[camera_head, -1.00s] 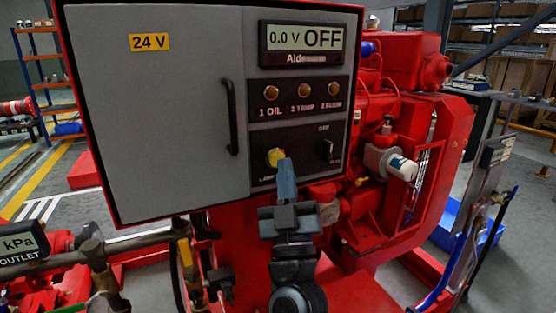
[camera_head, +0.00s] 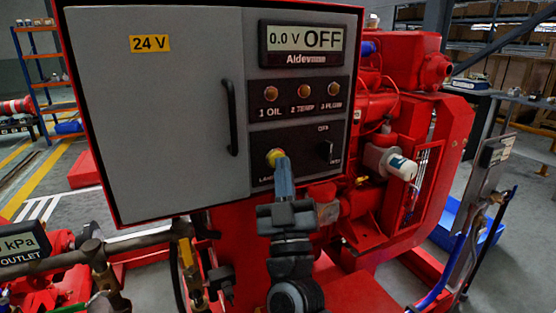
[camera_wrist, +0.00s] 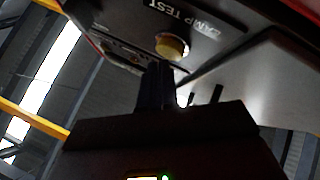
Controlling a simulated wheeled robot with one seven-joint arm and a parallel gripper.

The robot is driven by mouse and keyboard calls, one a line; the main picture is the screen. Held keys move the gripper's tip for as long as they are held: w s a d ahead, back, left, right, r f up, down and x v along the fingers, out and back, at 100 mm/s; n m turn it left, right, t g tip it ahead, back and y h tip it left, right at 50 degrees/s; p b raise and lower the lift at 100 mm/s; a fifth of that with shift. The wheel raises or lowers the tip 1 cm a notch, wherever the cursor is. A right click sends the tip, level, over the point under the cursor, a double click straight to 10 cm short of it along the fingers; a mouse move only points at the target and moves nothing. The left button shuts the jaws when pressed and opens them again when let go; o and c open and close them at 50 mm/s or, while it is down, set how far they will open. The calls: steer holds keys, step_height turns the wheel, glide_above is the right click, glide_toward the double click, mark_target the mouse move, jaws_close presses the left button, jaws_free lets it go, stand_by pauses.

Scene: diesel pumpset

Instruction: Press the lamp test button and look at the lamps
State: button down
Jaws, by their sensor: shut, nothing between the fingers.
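The lamp test button (camera_head: 274,156) is a yellow knob low on the control panel, partly hidden behind my fingertips. My gripper (camera_head: 283,165) is shut and empty, with its tips at the button's lower right; whether they touch it I cannot tell. In the wrist view, the yellow button (camera_wrist: 172,46) sits beside the words LAMP TEST, just beyond my fingertips (camera_wrist: 160,68). Three lamps, 1 OIL (camera_head: 271,93), 2 TEMP (camera_head: 303,91) and a third (camera_head: 334,89), sit in a row above and look dull amber, with no clear glow.
The display (camera_head: 302,43) reads 0.0 V OFF. A rotary switch (camera_head: 326,149) is right of the button. The grey cabinet door (camera_head: 170,120) with a black handle (camera_head: 230,117) is shut on the left. Red engine parts (camera_head: 405,55) stand at the right, pipes (camera_head: 130,241) at lower left.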

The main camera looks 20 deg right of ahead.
steer(key=shift+w, duration=0.4)
stand_by(0.4)
steer(key=shift+s, duration=0.15)
steer(key=shift+s+p, duration=0.5)
steer(key=shift+s, duration=0.2)
steer(key=shift+s, duration=0.1)
steer(key=s+p, duration=0.2)
steer(key=s, duration=0.2)
steer(key=shift+s, duration=0.4)
stand_by(0.8)
